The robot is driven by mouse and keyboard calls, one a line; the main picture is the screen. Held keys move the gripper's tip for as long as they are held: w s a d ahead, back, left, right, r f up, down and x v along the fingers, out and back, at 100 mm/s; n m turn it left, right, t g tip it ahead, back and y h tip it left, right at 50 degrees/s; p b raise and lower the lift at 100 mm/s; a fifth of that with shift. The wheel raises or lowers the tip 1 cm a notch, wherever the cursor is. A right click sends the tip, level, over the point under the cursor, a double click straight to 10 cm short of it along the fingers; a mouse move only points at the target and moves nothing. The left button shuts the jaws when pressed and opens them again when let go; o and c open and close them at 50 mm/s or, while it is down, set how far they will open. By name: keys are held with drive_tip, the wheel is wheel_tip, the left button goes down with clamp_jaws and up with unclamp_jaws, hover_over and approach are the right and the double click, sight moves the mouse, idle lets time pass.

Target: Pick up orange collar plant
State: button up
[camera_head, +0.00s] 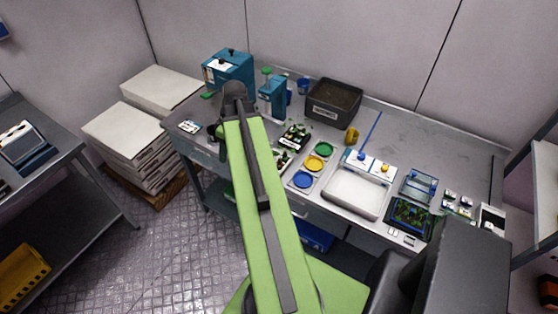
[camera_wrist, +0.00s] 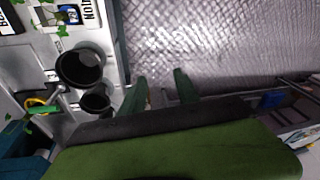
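In the wrist view, my gripper (camera_wrist: 162,92) shows two dark green fingers standing apart, with nothing between them and the metal floor behind. A yellowish ring (camera_wrist: 38,102) with green leaves beside it lies at the left edge of that view; I cannot tell whether it is the orange collar plant. Two dark round pots (camera_wrist: 80,66) stand on the bench to the left of the fingers. In the head view, small green plants (camera_head: 297,136) sit in a dark tray on the bench. My arm hides my gripper there, and no orange collar can be made out.
The grey bench (camera_head: 420,143) holds a dark soil bin (camera_head: 333,99), green, yellow and blue discs (camera_head: 314,163), a white tray (camera_head: 352,193) and teal machines (camera_head: 229,70). White stacked slabs (camera_head: 125,135) stand left of it. Open floor (camera_head: 160,235) lies in front.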

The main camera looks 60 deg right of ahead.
drive_tip(key=s+d+r+t+p, duration=0.15)
drive_tip(key=s+d+r, duration=0.25)
drive_tip(key=s+d, duration=0.65)
drive_tip(key=n+p, duration=0.2)
approach(279, 159)
drive_tip(key=f+b, duration=0.1)
drive_tip(key=b, duration=0.5)
drive_tip(key=a+f+b, duration=0.1)
drive_tip(key=f+b, duration=0.1)
drive_tip(key=b, duration=0.3)
drive_tip(key=shift+w+f+t+h+b, duration=0.2)
drive_tip(key=shift+t+h+b, duration=0.1)
drive_tip(key=shift+t+b, duration=0.05)
drive_tip(key=shift+w+f, duration=0.1)
drive_tip(key=shift+w, duration=0.05)
drive_tip(key=b+x, duration=0.5)
drive_tip(key=shift+d+f, duration=0.1)
drive_tip(key=shift+f, duration=0.05)
clamp_jaws()
